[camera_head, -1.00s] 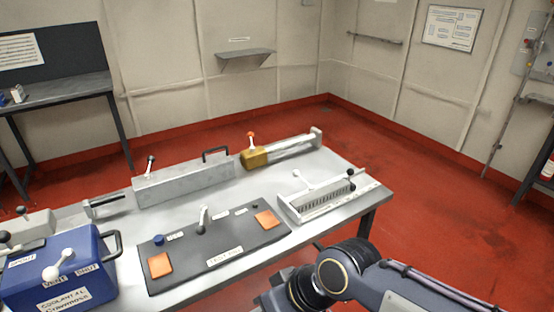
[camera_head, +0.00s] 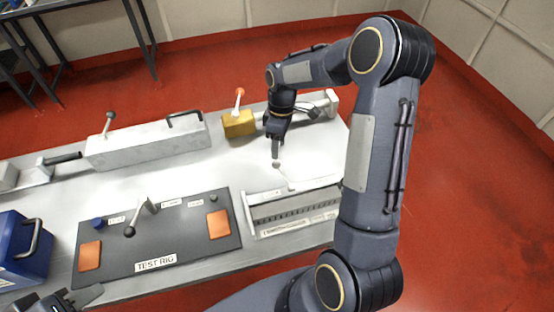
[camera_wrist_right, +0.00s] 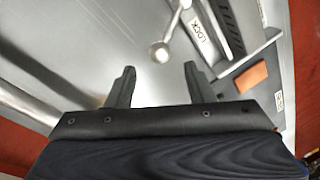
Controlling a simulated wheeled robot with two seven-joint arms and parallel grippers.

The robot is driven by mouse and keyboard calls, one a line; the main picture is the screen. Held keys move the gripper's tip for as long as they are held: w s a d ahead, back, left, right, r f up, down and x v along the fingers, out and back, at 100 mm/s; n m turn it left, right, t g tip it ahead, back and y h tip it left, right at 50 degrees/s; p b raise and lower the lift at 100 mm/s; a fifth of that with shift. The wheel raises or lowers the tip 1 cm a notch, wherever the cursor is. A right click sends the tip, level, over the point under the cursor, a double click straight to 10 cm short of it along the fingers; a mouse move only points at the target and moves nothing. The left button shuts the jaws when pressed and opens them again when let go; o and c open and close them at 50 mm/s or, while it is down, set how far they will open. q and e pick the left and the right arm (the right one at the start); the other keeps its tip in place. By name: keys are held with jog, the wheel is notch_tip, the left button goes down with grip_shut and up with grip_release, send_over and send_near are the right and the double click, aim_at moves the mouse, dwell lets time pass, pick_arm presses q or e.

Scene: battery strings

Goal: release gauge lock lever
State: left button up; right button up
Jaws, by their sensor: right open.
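The gauge (camera_head: 295,212), a pale frame with a ribbed dark strip, sits on the right part of the bench. Its lock lever has a pale ball knob (camera_head: 277,163) on a thin rod. In the right wrist view the knob (camera_wrist_right: 160,53) shows beside a white LOCK label (camera_wrist_right: 202,34). My right gripper (camera_head: 276,149) points down at the knob. In the wrist view its open fingers (camera_wrist_right: 159,70) stand either side of the knob's line, with the knob just beyond the tips and nothing held. My left gripper (camera_head: 75,297) is partly visible at the bottom left; its jaw opening is unclear.
A dark TEST RIG panel (camera_head: 180,245) with a lever and orange pads lies left of the gauge. A yellow block (camera_head: 238,124) with a red-topped lever and a grey box (camera_head: 148,143) stand behind. A blue box (camera_head: 22,250) stands at left.

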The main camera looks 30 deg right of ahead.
aim_at(276, 163)
jog(key=shift+f, duration=0.45)
jog(key=f, duration=0.4)
jog(key=s+a+f+p, duration=0.1)
jog(key=f, duration=0.2)
jog(key=shift+a, duration=0.1)
grip_shut()
